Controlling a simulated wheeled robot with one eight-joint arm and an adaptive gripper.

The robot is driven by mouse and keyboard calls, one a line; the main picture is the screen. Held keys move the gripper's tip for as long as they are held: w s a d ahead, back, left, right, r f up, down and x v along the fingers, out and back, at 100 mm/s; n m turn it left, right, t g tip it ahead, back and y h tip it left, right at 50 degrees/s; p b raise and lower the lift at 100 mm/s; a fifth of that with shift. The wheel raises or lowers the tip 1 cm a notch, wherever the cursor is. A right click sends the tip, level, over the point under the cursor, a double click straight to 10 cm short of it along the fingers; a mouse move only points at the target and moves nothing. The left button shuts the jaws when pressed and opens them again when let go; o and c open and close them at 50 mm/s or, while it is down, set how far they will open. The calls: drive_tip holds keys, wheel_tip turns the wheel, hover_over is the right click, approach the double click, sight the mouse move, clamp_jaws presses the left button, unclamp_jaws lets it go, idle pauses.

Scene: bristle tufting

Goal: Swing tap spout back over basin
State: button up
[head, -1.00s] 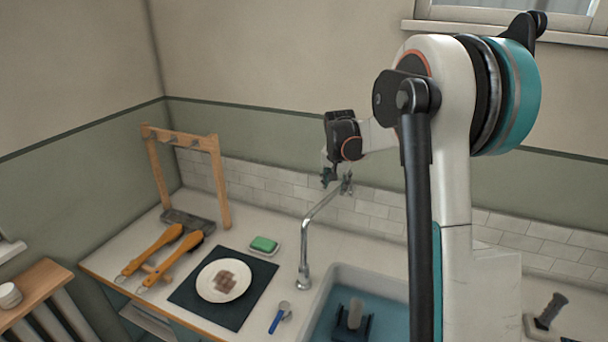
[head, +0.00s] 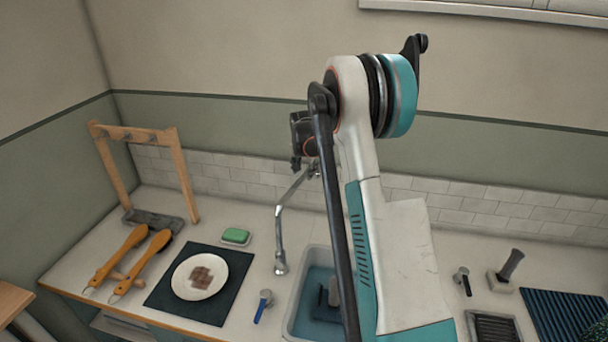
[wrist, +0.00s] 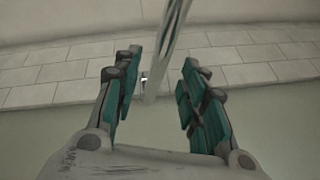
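The chrome tap (head: 280,235) stands on the counter by the basin's left rim. Its long spout slants up and right from a bend, toward the tiled wall, with its far end by my gripper (head: 297,164). The basin (head: 290,318) is partly hidden behind my arm. In the wrist view my gripper (wrist: 157,88) is open, its teal-padded fingers spread. The pale spout bar (wrist: 167,45) runs down between the fingers, nearer the left one.
A plate (head: 199,276) on a dark mat (head: 163,301), green soap (head: 236,235), a blue-handled tool (head: 263,306) and wooden-handled brushes (head: 118,257) lie left of the tap. A wooden rack (head: 187,178) stands behind. A ribbed blue mat (head: 565,315) lies far right.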

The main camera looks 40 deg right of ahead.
sight(305, 175)
drive_tip(key=shift+x, duration=1.6)
clamp_jaws()
drive_tip(key=shift+s, duration=0.1)
